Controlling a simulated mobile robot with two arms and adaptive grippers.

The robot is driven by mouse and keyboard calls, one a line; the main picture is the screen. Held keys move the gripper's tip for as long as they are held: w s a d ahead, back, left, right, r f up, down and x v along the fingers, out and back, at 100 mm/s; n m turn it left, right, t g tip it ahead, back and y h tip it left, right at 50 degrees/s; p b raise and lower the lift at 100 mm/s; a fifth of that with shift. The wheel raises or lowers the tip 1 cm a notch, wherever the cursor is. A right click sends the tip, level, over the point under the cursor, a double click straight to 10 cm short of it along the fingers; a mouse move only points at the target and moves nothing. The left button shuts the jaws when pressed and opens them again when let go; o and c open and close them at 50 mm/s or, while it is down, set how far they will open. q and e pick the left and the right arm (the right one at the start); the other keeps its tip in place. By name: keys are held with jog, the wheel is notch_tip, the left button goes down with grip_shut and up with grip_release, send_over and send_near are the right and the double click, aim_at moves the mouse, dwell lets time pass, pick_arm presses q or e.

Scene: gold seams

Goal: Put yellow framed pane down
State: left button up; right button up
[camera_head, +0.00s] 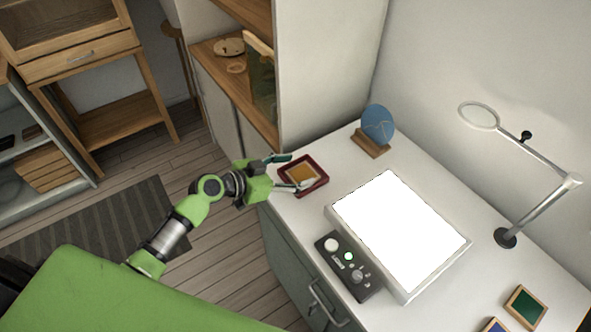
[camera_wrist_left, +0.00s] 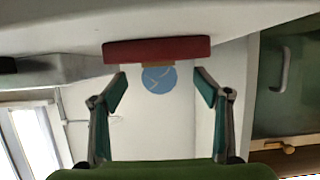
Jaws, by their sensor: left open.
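The yellow framed pane (camera_head: 302,174) is a small amber square. It lies flat in a dark red tray (camera_head: 321,183) at the left end of the white desk. My left gripper (camera_head: 292,172) is open at the tray's left side, one finger near its back edge and one over its front part. In the left wrist view the red tray (camera_wrist_left: 157,50) shows edge-on beyond the spread fingers (camera_wrist_left: 160,88), with nothing between them. I cannot make out the pane there. My right gripper is out of view.
A blue disc (camera_head: 378,123) on a wooden stand is behind the tray. A bright light panel (camera_head: 400,230) and a dark control box (camera_head: 348,265) lie to the right. A magnifier lamp (camera_head: 506,238) and a green framed pane (camera_head: 525,307) are farther right. A cabinet (camera_head: 325,70) rises behind.

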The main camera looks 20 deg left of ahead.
pick_arm(q)
jog(key=b+v, duration=0.2)
jog(key=v, duration=0.9)
jog(key=shift+s+a, duration=0.2)
jog(key=shift+s, duration=0.15)
jog(key=shift+r, duration=0.1)
jog(key=s+a+f+n+g+y, duration=0.1)
jog(key=s+a+f+n+y, duration=0.15)
jog(key=f, duration=0.85)
jog(key=s+a+f+n+g+y, duration=0.1)
jog(key=s+a+f+n+y, duration=0.2)
jog(key=f, duration=0.7)
jog(key=s+a+f+n+g+y, duration=0.1)
jog(key=s+a+f, duration=0.25)
jog(key=f, duration=0.75)
jog(key=s+f+g+y, duration=0.2)
jog(key=s+f+g, duration=0.1)
jog(key=s+f, duration=0.9)
jog(key=s+d+f+g, duration=0.1)
jog(key=s+d+f, duration=0.2)
jog(key=s, duration=0.3)
jog(key=s+d+f+m+g, duration=0.1)
jog(key=s+d+f, duration=0.2)
jog(key=s, duration=0.4)
jog(key=s+d+f+g, duration=0.1)
jog(key=s+d+f, duration=0.2)
jog(key=s, duration=0.4)
jog(key=shift+s+d+f+g, duration=0.15)
jog(key=shift+d+g, duration=0.25)
jog(key=shift+d, duration=0.05)
